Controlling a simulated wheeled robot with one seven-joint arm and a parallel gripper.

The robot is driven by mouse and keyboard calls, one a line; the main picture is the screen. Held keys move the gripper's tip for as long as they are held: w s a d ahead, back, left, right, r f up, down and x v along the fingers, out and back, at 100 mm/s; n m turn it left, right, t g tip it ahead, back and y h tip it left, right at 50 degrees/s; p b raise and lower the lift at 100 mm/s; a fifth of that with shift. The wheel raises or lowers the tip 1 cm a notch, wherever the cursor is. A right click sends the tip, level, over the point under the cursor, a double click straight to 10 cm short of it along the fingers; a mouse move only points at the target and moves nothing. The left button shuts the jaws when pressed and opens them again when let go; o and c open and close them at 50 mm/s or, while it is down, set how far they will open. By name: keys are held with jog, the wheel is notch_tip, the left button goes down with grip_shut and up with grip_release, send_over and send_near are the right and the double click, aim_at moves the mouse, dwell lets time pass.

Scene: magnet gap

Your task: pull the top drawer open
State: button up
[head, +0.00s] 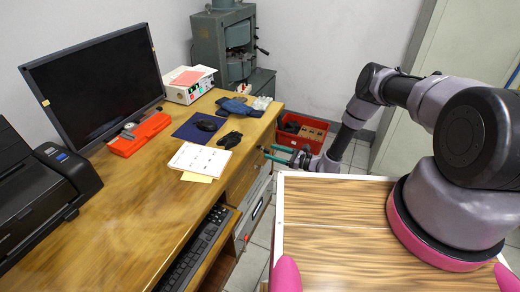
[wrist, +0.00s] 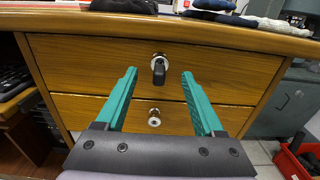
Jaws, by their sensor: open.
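The wooden top drawer (wrist: 100,65) is shut under the desk top in the wrist view. It has a round metal lock with a dark key or pull (wrist: 158,70) at its middle. In the head view the drawer front is seen only edge-on. My gripper (wrist: 158,78) has two teal fingers, open and empty, pointing at the drawer front. The dark pull shows between the fingertips, with a gap on each side. My gripper also shows in the head view (head: 277,156), close to the desk's front edge.
A lower drawer (wrist: 80,110) with its own round lock (wrist: 154,118) sits below. The desk edge (wrist: 240,35) overhangs above. A keyboard (head: 200,250) lies on a shelf at left. A red crate (head: 302,132) stands on the floor beyond.

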aim_at(265, 149)
jog(key=shift+x, duration=2.05)
jog(key=shift+c, duration=0.3)
grip_shut()
jog(key=v, duration=0.9)
jog(key=shift+d, duration=0.1)
jog(key=v, duration=0.8)
jog(key=shift+d, duration=0.4)
jog(key=shift+s, duration=0.15)
jog(key=v, duration=0.9)
jog(key=shift+r, duration=0.1)
